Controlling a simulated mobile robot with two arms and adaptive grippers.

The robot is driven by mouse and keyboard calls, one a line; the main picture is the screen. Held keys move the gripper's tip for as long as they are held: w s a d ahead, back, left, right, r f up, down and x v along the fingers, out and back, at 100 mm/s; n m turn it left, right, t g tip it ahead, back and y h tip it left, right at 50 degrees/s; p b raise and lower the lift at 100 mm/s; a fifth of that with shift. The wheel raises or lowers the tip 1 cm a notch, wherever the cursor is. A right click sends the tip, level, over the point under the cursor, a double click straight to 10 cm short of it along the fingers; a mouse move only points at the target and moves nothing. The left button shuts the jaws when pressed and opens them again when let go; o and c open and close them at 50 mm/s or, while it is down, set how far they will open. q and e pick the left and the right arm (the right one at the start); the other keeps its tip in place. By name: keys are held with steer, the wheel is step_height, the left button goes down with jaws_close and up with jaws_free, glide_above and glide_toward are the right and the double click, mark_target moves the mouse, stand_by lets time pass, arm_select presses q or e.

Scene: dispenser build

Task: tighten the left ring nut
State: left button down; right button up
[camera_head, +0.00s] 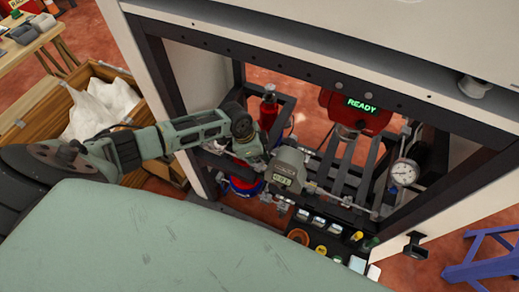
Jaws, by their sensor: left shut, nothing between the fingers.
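My left arm (190,133) comes in from the left and bends down at the wrist, reaching into the dark metal frame. My left gripper (284,200) is small and partly hidden at the wrist's end; it is shut and empty. It is beside a grey body with a small digital display (285,179), close to the thin rods at the frame's middle. The left ring nut cannot be told apart among the small metal fittings there, and whether the gripper touches anything is unclear. My right gripper is not in view.
A red unit showing "READY" (361,105) hangs in the frame (300,75). A round dial gauge (404,173) is at right. A panel of coloured buttons (321,250) sits at the front. A wooden crate with white bags (105,105) stands left. A blue stand (485,258) is at lower right.

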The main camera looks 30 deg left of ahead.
arm_select(q)
steer(key=shift+s+f+p, duration=0.1)
steer(key=shift+s+p, duration=0.4)
steer(key=shift+p, duration=0.05)
stand_by(0.9)
steer(key=shift+r+p, duration=0.65)
steer(key=shift+p, duration=0.05)
steer(key=shift+w, duration=0.2)
steer(key=shift+w+b, duration=0.55)
steer(key=shift+w, duration=0.25)
steer(key=shift+f+b, duration=0.5)
steer(key=shift+f, duration=0.1)
steer(key=shift+s+p, duration=0.25)
steer(key=shift+p, duration=0.05)
steer(key=shift+s+f+p, duration=0.15)
steer(key=shift+s+p, duration=0.15)
steer(key=shift+s, duration=0.2)
stand_by(0.8)
steer(key=shift+s+p, duration=0.25)
steer(key=shift+p, duration=0.25)
stand_by(0.9)
